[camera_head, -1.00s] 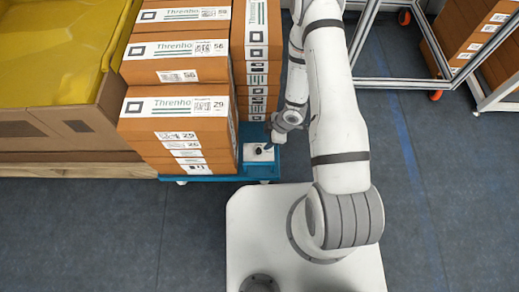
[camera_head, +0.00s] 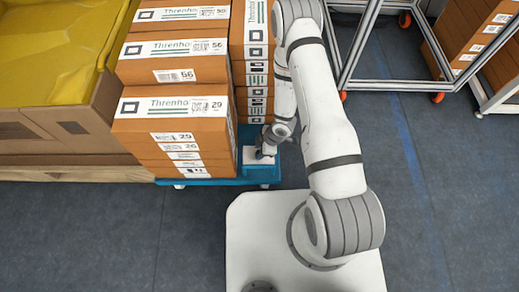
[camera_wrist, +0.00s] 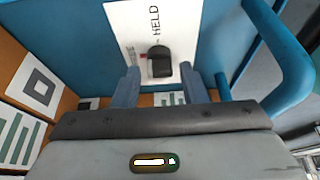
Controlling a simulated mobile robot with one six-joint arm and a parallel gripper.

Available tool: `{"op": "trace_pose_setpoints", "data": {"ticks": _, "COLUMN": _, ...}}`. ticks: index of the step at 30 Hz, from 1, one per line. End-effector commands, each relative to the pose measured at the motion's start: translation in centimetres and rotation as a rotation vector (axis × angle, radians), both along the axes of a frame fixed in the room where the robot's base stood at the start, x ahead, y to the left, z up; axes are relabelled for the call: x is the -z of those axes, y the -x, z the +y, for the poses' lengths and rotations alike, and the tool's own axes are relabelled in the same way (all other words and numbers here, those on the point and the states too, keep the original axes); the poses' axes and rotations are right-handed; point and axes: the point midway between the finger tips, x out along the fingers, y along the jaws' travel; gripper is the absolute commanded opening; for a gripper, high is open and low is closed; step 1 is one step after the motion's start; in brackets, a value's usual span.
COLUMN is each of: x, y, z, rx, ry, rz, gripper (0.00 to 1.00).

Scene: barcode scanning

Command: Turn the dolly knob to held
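The black dolly knob (camera_wrist: 160,62) sits on a white label plate (camera_wrist: 125,22) on the blue dolly (camera_wrist: 222,45). The word HELD reads sideways above the knob in the wrist view. My gripper (camera_wrist: 159,72) is open, with one fingertip on each side of the knob and a gap visible on both sides. In the head view my gripper (camera_head: 264,151) is over the plate at the dolly's front right corner and hides the knob.
Stacked orange-brown boxes (camera_head: 180,125) stand on the dolly, close left of my gripper. A blue handle rail (camera_wrist: 290,70) curves along the right in the wrist view. A crate with yellow lining (camera_head: 50,60) is at left. A metal frame (camera_head: 385,85) stands at right.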

Motion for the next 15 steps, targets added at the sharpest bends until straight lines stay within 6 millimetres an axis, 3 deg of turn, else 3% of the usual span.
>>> {"op": "trace_pose_setpoints", "data": {"ticks": 13, "x": -0.01, "y": 0.01, "z": 0.03, "rx": -0.001, "ry": 0.000, "rz": 0.000, "gripper": 0.02}}
{"op": "trace_pose_setpoints", "data": {"ticks": 15, "x": -0.01, "y": 0.01, "z": 0.03, "rx": 0.000, "ry": 0.000, "rz": 0.000, "gripper": 0.02}}
